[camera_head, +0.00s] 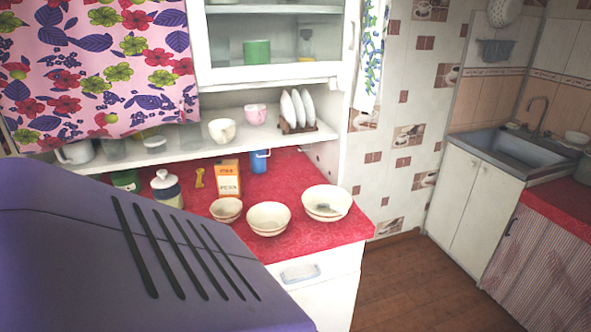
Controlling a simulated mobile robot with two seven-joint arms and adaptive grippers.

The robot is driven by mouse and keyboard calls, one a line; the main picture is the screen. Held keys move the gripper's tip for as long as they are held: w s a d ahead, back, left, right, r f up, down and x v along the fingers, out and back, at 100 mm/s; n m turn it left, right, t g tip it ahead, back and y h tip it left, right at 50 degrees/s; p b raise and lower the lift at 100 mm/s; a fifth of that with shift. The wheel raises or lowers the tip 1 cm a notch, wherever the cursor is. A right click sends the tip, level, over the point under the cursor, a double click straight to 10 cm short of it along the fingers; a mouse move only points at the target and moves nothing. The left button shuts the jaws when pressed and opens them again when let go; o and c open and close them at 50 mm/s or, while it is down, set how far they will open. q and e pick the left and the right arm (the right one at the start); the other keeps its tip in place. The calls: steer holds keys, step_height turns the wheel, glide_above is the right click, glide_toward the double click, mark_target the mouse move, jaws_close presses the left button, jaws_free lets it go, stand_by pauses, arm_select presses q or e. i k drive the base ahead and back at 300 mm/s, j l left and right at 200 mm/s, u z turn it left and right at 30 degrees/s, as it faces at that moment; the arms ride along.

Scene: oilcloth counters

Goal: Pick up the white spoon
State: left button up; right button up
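I cannot make out a white spoon in the head view. Three pale bowls stand on the red counter (335,234): a small left bowl (226,211), a middle bowl (268,219) and a larger right bowl (326,203). A small grey shape lies inside the right bowl; I cannot tell what it is. Neither of my grippers is in view. The counter's front left part is hidden.
An orange box (229,179), a blue mug (260,161) and a lidded jar (166,188) stand behind the bowls. A white shelf (180,150) with cups and plates is above. Wooden floor (405,285) is clear at right, before the sink cabinet (475,203).

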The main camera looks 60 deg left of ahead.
mark_target(342, 211)
steer(key=u, duration=1.6)
